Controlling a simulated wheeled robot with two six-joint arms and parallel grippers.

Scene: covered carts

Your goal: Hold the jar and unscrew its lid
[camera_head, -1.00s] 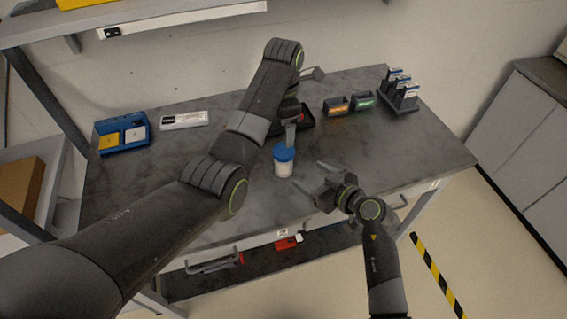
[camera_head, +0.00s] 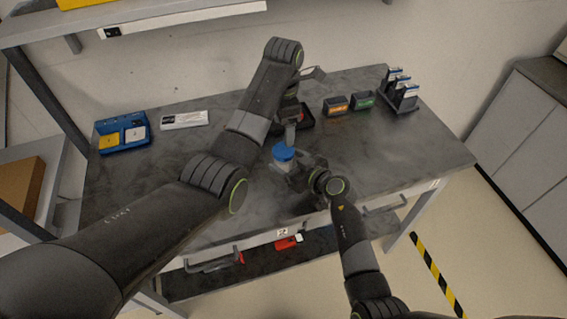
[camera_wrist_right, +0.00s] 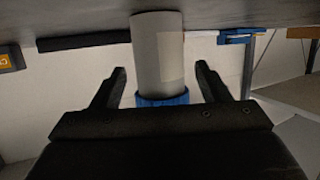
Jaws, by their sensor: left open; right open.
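The jar (camera_head: 281,165) stands upright on the grey cart top, its white body partly hidden behind my right gripper. Its blue lid (camera_head: 284,152) is on top. In the right wrist view, which is upside down, the pale jar body (camera_wrist_right: 158,50) hangs from the top with the blue lid (camera_wrist_right: 163,99) below. My right gripper (camera_head: 292,174) is open, with a finger on each side of the jar and gaps visible between (camera_wrist_right: 160,80). My left gripper (camera_head: 291,138) is open, pointing down just above the lid; whether it touches the lid is unclear.
A blue divided tray (camera_head: 123,140) and a white flat item (camera_head: 184,120) lie at the left. Two small bins, orange-labelled (camera_head: 336,105) and green-labelled (camera_head: 361,101), and a dark rack (camera_head: 402,97) stand at the back right. The cart's right side is clear.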

